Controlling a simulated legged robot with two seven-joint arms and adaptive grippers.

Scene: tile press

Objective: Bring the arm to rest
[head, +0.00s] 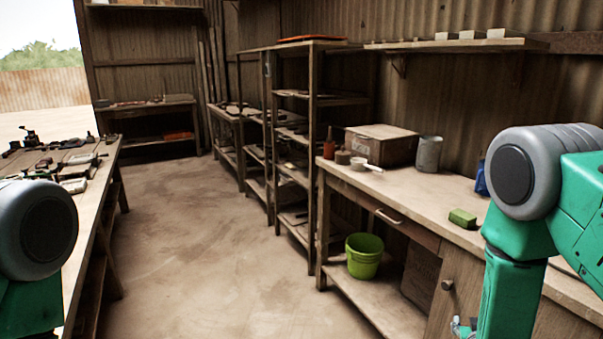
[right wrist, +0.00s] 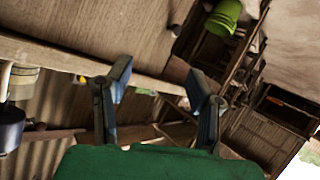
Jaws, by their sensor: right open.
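My right arm, green with a grey joint (head: 525,170), is raised at the right of the head view, its forearm pointing down in front of the workbench. My right gripper (right wrist: 162,80) shows in the right wrist view with two blue-grey fingers spread apart and nothing between them. A small part of what looks like this gripper shows at the bottom of the head view. My left arm (head: 35,230) shows only as a grey joint and green link at the left edge; its gripper is out of view.
The right workbench (head: 400,190) bears a cardboard box (head: 380,145), a grey can (head: 428,153) and a green block (head: 462,218). A green bucket (head: 364,256) stands on its lower shelf. A cluttered table (head: 85,200) stands left. The floor (head: 190,240) between is clear.

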